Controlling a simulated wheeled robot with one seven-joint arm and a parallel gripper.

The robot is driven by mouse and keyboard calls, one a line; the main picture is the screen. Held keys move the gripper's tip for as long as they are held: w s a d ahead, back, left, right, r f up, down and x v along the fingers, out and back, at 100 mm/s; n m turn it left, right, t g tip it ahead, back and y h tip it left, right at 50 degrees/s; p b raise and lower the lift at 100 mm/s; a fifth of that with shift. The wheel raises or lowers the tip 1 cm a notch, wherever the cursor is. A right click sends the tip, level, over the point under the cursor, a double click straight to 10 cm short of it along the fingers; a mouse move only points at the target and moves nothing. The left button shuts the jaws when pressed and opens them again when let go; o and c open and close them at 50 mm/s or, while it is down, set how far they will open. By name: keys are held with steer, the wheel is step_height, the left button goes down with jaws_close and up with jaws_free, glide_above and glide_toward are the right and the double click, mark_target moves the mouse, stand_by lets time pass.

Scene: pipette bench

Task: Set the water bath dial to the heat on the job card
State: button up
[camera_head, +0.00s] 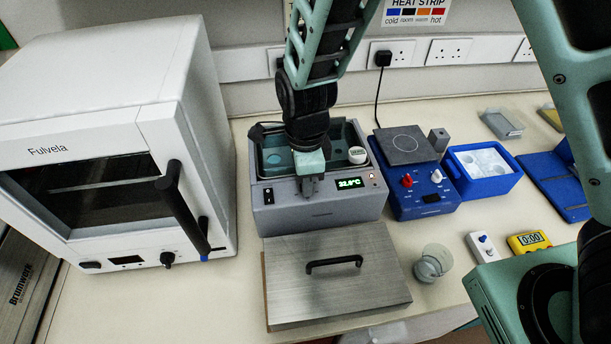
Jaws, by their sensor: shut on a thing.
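The water bath (330,212) is a grey box on the bench with an open water-filled top. Its green display (350,183) seems to read about 32 °C, but the digits are small. A black switch (268,195) is at the left of its front panel. My gripper (309,190) reaches down over the bath to the front panel, between the switch and display. It is shut on the dial, which the gripper hides, so its setting cannot be read. I cannot make out a job card.
A steel lid (335,285) with a black handle lies in front of the bath. A white oven (110,140) stands left. A blue hotplate (425,190) is close on the right, with a blue ice tray (482,185) beyond. A glass beaker (433,262) stands right of the lid.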

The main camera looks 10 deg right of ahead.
steer(key=o, duration=1)
step_height(320, 180, up, 18)
steer(key=b, duration=0.2)
steer(key=shift+f, duration=0.25)
steer(key=s+d+f+n+b, duration=0.2)
steer(key=s+d+f+n, duration=0.1)
steer(key=s+n, duration=0.6)
steer(key=s+d+f+n+b, duration=0.3)
steer(key=s+f+n, duration=0.3)
steer(key=n, duration=1)
steer(key=s, duration=0.3)
steer(key=shift+s+d+f+n+y, duration=0.2)
steer(key=shift+d+f+n+y, duration=0.1)
steer(key=shift+d+n, duration=0.1)
